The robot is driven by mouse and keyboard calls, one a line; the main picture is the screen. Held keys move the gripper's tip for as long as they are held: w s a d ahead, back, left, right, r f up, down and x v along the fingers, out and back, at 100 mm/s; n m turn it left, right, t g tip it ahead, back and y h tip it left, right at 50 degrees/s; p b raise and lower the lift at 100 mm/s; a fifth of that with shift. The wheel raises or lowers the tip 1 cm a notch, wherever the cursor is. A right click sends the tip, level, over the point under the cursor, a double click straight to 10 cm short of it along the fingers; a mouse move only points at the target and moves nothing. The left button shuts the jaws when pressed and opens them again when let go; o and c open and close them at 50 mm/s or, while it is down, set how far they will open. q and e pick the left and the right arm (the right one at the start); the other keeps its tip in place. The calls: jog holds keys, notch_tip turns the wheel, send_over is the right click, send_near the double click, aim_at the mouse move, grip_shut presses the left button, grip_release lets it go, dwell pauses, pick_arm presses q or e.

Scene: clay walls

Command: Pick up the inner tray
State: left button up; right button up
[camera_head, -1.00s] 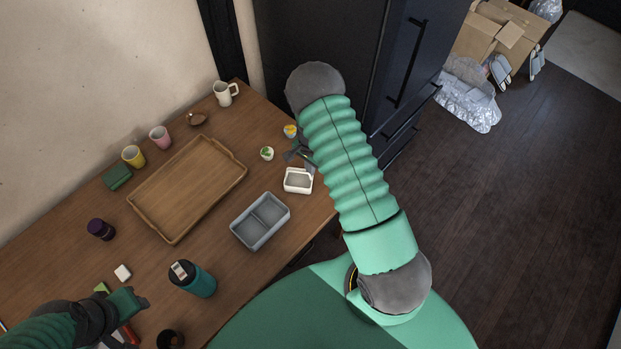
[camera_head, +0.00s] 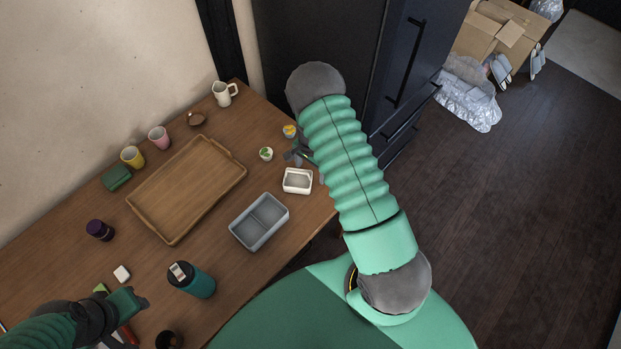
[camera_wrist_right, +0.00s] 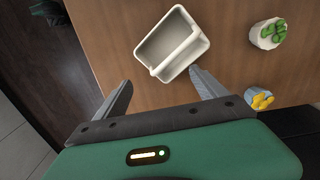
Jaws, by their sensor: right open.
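A small white tray (camera_head: 298,187), which I take to be the inner tray, sits on the table near its right edge. In the right wrist view the white tray (camera_wrist_right: 187,55) lies just ahead of the fingertips and shows an inner divider. My right gripper (camera_head: 296,155) is beside the tray on its far side, partly hidden by my arm.
Small pots with green (camera_head: 266,154) and yellow (camera_head: 289,131) contents stand near the right gripper. A wooden tray (camera_head: 188,188) lies mid-table. A teal bottle (camera_head: 192,280) stands in front, cups along the wall. A dark cabinet (camera_head: 405,75) rises behind my right arm.

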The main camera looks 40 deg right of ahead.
pick_arm(q)
jog(key=shift+d, duration=0.3)
pick_arm(e)
jog(key=shift+d+f, duration=0.1)
jog(key=shift+d, duration=0.15)
